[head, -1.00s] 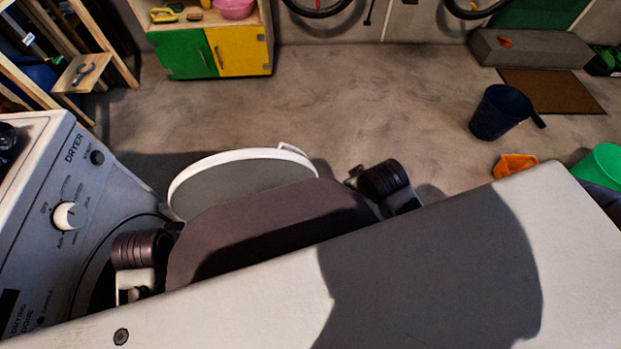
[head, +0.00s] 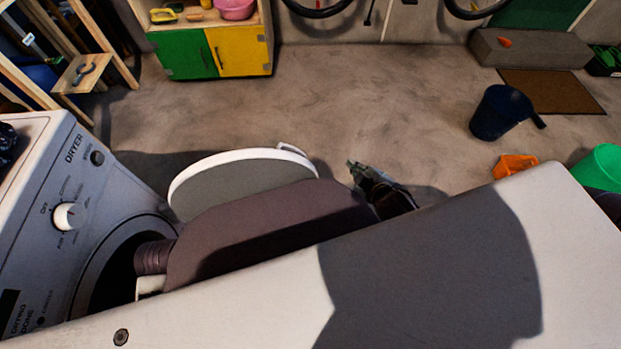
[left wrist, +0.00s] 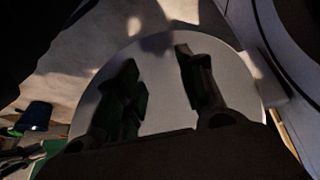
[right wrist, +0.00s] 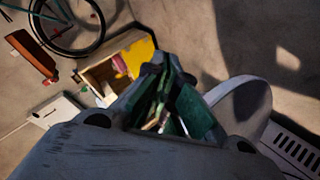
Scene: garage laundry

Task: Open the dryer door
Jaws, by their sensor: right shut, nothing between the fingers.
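The white dryer (head: 100,190) stands at the left in the head view. Its round door (head: 235,178), a white rim around a grey panel, is swung wide away from the dark opening (head: 112,275). The door also shows as a pale disc in the left wrist view (left wrist: 160,50). My left gripper (left wrist: 155,65) is open in front of the door, its fingers apart with nothing visible between them; it is hidden in the head view. My right gripper (head: 353,166) is shut and empty, right of the door and apart from it. The door also shows in the right wrist view (right wrist: 245,105).
My own body covers the front of the head view. A blue bucket (head: 500,112), an orange container (head: 514,166) and a green bucket (head: 600,168) stand on the floor at the right. A green and yellow cabinet (head: 212,52) is at the back. The middle floor is clear.

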